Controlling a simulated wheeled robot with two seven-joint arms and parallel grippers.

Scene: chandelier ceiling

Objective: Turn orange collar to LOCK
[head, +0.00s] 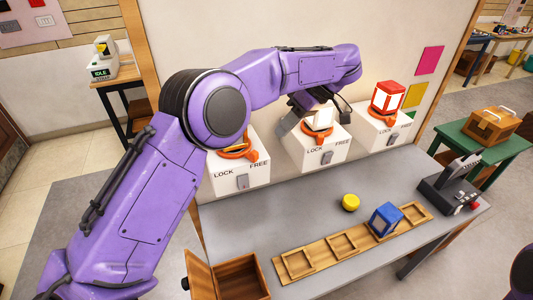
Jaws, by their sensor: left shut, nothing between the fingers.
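Three white boxes stand along the back of the grey table, each marked LOCK and FREE and each with an orange collar on top. The left collar (239,153) is partly behind my purple left arm. The middle collar (322,132) rings the base of a white block (322,118). The right collar (394,113) rings the base of a red-framed block (387,98). My left gripper (318,104) is shut and empty, at the top of the middle box; its fingertips are hard to make out, and I cannot tell whether it touches anything. My right gripper is out of view.
A wooden tray (297,262) with square slots holds a blue block (385,219). A yellow cylinder (350,202) stands behind it. An open wooden box (236,278) is at the front left, and a dark device (452,190) at the right. The table's middle is fairly clear.

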